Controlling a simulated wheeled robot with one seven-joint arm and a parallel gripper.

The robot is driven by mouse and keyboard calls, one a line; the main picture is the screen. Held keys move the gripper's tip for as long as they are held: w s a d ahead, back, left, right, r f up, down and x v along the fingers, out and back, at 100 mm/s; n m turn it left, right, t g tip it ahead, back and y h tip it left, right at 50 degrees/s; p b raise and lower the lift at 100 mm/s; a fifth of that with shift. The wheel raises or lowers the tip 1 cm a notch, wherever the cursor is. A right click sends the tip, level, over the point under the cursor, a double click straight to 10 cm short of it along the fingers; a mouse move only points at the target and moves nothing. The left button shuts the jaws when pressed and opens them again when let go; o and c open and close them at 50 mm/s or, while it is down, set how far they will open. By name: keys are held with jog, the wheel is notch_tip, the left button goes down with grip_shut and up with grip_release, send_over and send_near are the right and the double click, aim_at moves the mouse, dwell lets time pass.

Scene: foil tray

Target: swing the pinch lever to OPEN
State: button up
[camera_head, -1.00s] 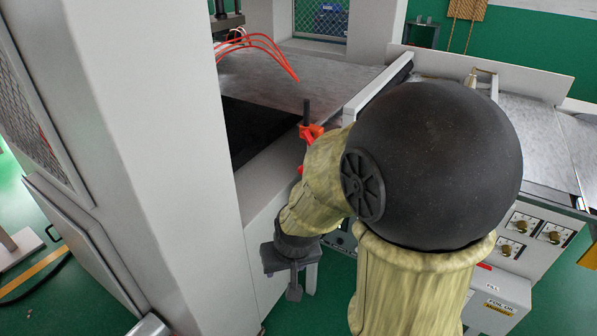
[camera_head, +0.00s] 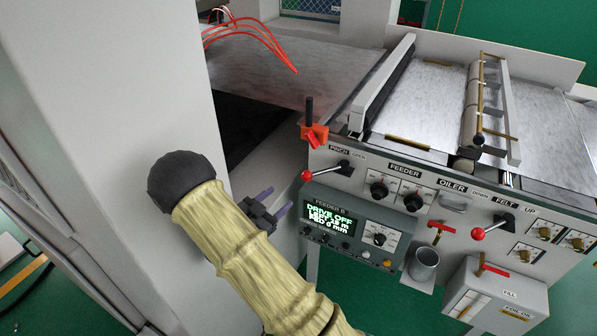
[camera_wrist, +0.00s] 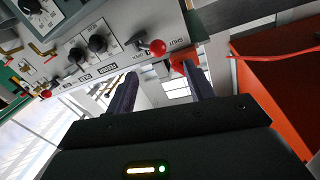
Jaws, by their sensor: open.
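The pinch lever (camera_head: 326,171) has a red ball (camera_head: 307,175) on a short metal arm. It lies to the left of its black pivot, below the PINCH label (camera_head: 339,149); OPEN is printed to the right. In the wrist view the red ball (camera_wrist: 157,47) is near the SHUT marking, just beyond my fingertips. My gripper (camera_head: 281,199) is left of and a little below the ball in the head view, its two dark purple fingers apart. In the wrist view my gripper (camera_wrist: 161,75) is open and empty, and no contact with the ball shows.
The feeder screen box (camera_head: 340,228) reads DRIVE OFF, just right of my gripper. An orange clamp (camera_head: 315,133) stands above the lever at the panel corner. A white machine column (camera_head: 100,100) fills the left. A second red-ball lever (camera_head: 492,227) is further right.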

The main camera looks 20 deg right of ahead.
aim_at(303, 179)
jog(key=shift+s+r, duration=0.1)
jog(key=shift+s, duration=0.05)
jog(key=shift+s, duration=0.1)
jog(key=p+x, duration=0.3)
jog(key=x, duration=0.9)
jog(key=shift+s+d+r, duration=0.1)
jog(key=shift+d+r, duration=0.05)
jog(key=shift+r, duration=0.05)
grip_shut()
